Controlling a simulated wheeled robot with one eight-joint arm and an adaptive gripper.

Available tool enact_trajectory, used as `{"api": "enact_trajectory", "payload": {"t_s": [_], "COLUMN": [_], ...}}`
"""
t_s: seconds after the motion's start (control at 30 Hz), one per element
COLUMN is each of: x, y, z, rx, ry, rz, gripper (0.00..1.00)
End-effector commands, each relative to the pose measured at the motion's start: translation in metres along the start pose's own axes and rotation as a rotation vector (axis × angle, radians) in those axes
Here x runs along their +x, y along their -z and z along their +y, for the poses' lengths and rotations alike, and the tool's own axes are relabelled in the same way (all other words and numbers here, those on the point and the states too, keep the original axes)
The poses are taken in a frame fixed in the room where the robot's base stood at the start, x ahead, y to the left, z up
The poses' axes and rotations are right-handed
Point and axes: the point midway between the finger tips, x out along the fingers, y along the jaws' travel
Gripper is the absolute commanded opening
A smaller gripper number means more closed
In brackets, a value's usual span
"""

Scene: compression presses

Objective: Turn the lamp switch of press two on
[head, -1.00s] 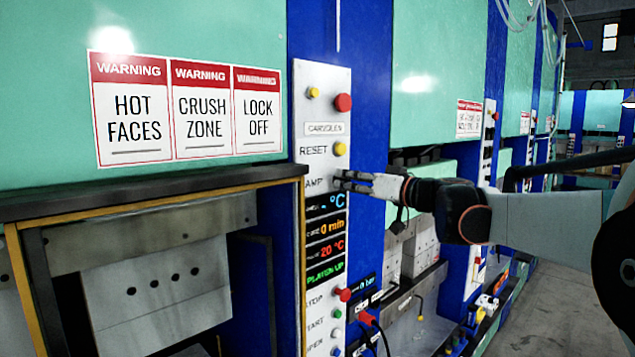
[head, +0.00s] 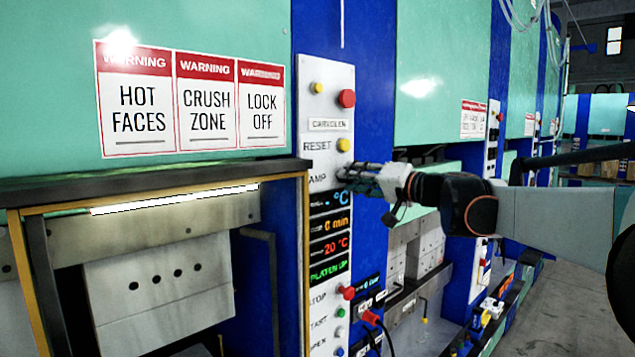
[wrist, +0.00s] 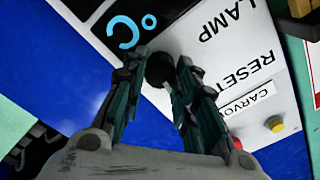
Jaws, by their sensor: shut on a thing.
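The lamp switch (wrist: 159,69) is a dark round knob beside the word LAMP on the white control panel (wrist: 232,50). I see no press number.
A yellow reset button (head: 343,145) and a red button (head: 347,98) sit above the switch. Lit displays (head: 329,235) are just below, with more buttons lower down. Warning signs (head: 190,105) are at left. Other presses stand behind my arm at right.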

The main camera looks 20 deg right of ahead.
Motion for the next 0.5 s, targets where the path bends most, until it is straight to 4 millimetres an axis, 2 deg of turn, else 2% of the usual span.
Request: {"api": "enact_trajectory", "payload": {"t_s": [0.2, 0.5], "x": [-0.0003, -0.0004], "y": [-0.0004, -0.0002], "z": [0.0014, 0.0014], "rx": [0.179, 0.347], "ry": [-0.001, -0.001], "rz": [0.001, 0.001], "gripper": [0.03, 0.03]}}
